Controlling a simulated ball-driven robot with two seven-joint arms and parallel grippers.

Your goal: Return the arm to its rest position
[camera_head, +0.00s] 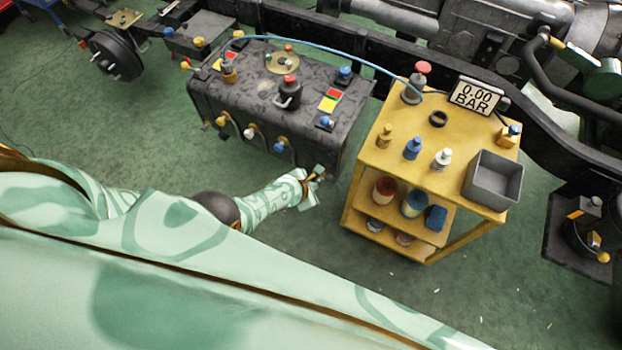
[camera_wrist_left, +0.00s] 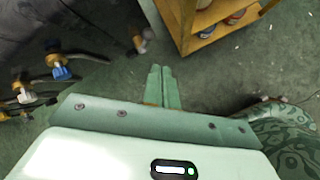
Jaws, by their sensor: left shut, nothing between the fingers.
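My left arm reaches in from the left in the head view, patterned pale green. My left gripper (camera_head: 318,175) is by the lower right corner of the dark tank block (camera_head: 225,95), low and left of the yellow cart (camera_head: 440,180). In the left wrist view the gripper's two fingers (camera_wrist_left: 164,88) lie side by side, shut, with nothing between them. Beyond them are the green floor and a leg of the cart. My right gripper is in neither view.
The tank carries valves and fittings along its front. The cart holds a grey bin (camera_head: 493,180), a pressure display (camera_head: 476,96), small bottles and cans. A blue hose (camera_head: 330,46) arches from tank to cart. Green floor (camera_head: 330,240) is clear below the gripper.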

